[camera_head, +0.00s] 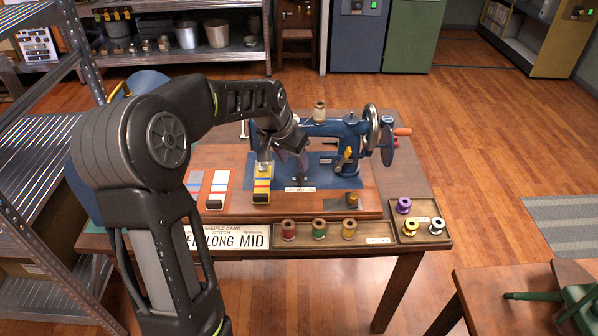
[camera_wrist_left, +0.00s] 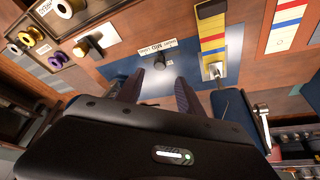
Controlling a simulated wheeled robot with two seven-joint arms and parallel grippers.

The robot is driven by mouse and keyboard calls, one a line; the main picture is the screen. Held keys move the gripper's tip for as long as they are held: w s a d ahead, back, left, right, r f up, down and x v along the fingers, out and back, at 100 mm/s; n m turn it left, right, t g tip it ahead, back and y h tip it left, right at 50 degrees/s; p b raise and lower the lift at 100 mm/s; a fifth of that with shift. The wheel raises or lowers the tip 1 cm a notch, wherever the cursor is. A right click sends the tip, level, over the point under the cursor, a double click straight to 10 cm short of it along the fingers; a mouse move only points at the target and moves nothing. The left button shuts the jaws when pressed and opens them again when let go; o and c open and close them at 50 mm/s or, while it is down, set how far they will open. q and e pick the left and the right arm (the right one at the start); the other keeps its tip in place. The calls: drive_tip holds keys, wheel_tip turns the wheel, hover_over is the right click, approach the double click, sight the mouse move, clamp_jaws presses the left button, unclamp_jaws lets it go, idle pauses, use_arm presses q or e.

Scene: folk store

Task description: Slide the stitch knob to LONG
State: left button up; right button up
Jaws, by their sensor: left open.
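The blue sewing machine (camera_head: 340,132) stands on a wooden base on the table. A small dark stitch knob (camera_head: 299,180) sits on the blue plate beside a white label strip (camera_head: 300,189). The knob (camera_wrist_left: 160,63) also shows in the left wrist view, with its label (camera_wrist_left: 160,46) just beyond; its setting is too small to read surely. My left gripper (camera_head: 292,160) is above the plate, near the knob. In the left wrist view my left gripper (camera_wrist_left: 164,84) has its fingers apart, with the knob near their tips. My right gripper is not in view.
A sample card (camera_head: 228,239) reading LONG and MID lies at the table's front. Thread spools (camera_head: 319,228) sit in a tray to its right. Striped fabric (camera_head: 262,186) lies left of the knob. Another knob (camera_wrist_left: 88,46) sits on a white dial.

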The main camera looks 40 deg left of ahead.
sight(300, 175)
use_arm(q)
drive_tip(key=x, duration=0.7)
drive_tip(key=shift+f, duration=0.3)
clamp_jaws()
idle(1.1)
